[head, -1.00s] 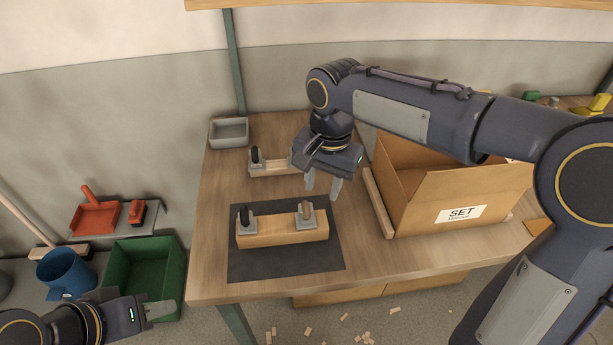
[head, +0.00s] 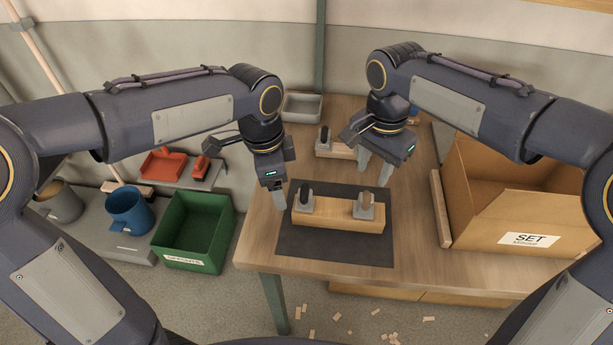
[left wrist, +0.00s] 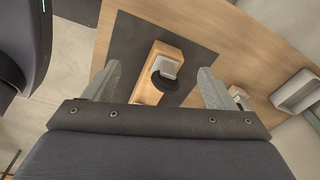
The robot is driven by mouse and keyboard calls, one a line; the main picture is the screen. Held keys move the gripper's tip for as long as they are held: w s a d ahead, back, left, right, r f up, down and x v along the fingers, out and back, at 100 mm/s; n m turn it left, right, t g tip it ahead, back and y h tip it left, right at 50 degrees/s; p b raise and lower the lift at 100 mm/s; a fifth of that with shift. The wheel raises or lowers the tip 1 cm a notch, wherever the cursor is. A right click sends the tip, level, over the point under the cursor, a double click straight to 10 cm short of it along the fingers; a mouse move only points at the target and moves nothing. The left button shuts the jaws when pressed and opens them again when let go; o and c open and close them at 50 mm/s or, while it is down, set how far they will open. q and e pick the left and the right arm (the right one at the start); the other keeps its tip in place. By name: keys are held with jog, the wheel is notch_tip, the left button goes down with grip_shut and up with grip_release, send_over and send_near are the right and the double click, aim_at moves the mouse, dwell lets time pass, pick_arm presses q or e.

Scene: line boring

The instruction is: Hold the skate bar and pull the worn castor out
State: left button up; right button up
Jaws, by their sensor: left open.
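The wooden skate bar (head: 338,219) lies on a dark mat (head: 300,246) on the bench. My left gripper (head: 284,200) is open at the bar's left end; one finger shows there. In the left wrist view its open fingers (left wrist: 158,84) appear on either side of the bar (left wrist: 172,50) and a black wheel (left wrist: 163,86). My right gripper (head: 376,170) is open and empty, above and behind the bar's right end.
A second bar with a castor (head: 335,150) lies behind, near a grey tray (head: 302,107). An open cardboard box marked SET (head: 525,222) stands at right, beside a wooden strip (head: 441,208). A green bin (head: 195,232) and blue bucket (head: 128,209) stand left of the bench.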

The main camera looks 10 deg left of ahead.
aim_at(307, 186)
pick_arm(q)
jog(key=w+d+f+m, duration=0.2)
jog(key=d, duration=0.1)
jog(key=w+d+f+m+y, duration=0.1)
jog(key=d, duration=0.1)
jog(key=shift+w+d+m+g, duration=0.2)
jog(key=shift+m+g, duration=0.1)
jog(key=shift+g, duration=0.1)
jog(key=shift+f, duration=0.3)
notch_tip(307, 186, down, 7)
jog(key=shift+f, duration=0.15)
jog(key=shift+c, duration=0.5)
jog(key=c, duration=1.2)
jog(key=o, duration=0.7)
jog(key=c, duration=0.6)
jog(key=shift+o, duration=0.2)
jog(key=shift+w, duration=0.1)
